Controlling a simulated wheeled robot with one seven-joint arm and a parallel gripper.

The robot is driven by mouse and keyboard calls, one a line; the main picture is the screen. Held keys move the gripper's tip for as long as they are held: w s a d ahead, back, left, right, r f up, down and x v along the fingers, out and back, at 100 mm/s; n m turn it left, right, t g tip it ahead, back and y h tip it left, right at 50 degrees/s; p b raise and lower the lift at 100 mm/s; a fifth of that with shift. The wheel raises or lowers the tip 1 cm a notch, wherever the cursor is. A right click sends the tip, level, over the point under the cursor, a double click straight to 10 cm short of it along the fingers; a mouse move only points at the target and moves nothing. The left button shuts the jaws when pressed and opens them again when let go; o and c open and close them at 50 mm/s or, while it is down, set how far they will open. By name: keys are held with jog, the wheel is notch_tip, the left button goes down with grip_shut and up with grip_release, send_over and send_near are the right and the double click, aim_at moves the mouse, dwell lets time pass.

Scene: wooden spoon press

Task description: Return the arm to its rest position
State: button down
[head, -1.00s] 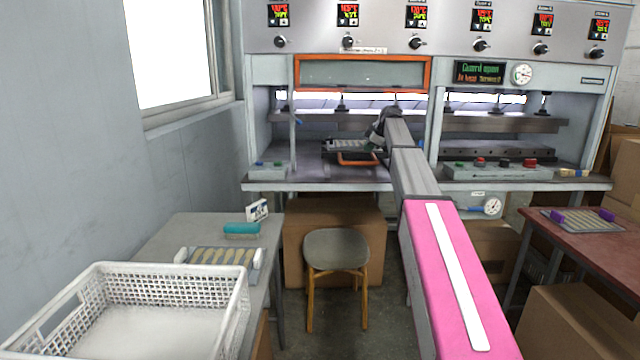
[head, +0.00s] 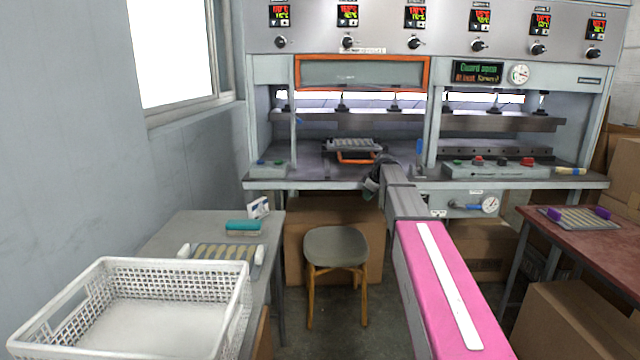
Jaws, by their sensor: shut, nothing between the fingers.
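My arm reaches forward from the bottom right, with a pink and white cover on its near link. My gripper (head: 371,187) is at the front edge of the press bench, just below and to the right of the orange-handled tray. It is small and dark here, tilted downward, and its fingers are hard to make out; it appears shut and empty. The press (head: 480,66) has its orange-framed guard (head: 362,58) raised, and its display reads "Guard open". A metal mould tray (head: 352,145) with an orange handle (head: 357,157) lies on the bench inside the left opening.
A white basket (head: 58,312), a tray of wooden spoons (head: 222,253) and a teal brush (head: 243,226) are on the left table. A stool (head: 336,247) stands before the press. A red table (head: 580,240) with another spoon tray (head: 580,218) is at right.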

jog(key=s+f+m+g+h, duration=0.1)
jog(key=s+f+m, duration=0.3)
jog(key=s+f, duration=0.4)
jog(key=s+f+m+g+h, duration=0.1)
jog(key=s+f+m, duration=0.2)
jog(key=s+f, duration=0.5)
jog(key=s+f+m+g+h, duration=0.1)
jog(key=s+f+m, duration=0.3)
jog(key=s, duration=1.9)
notch_tip(320, 180, down, 5)
jog(key=shift+s+a+f+m+g, duration=0.1)
jog(key=shift+s+a+m+g, duration=0.15)
jog(key=shift+g, duration=0.25)
jog(key=shift+w, duration=0.1)
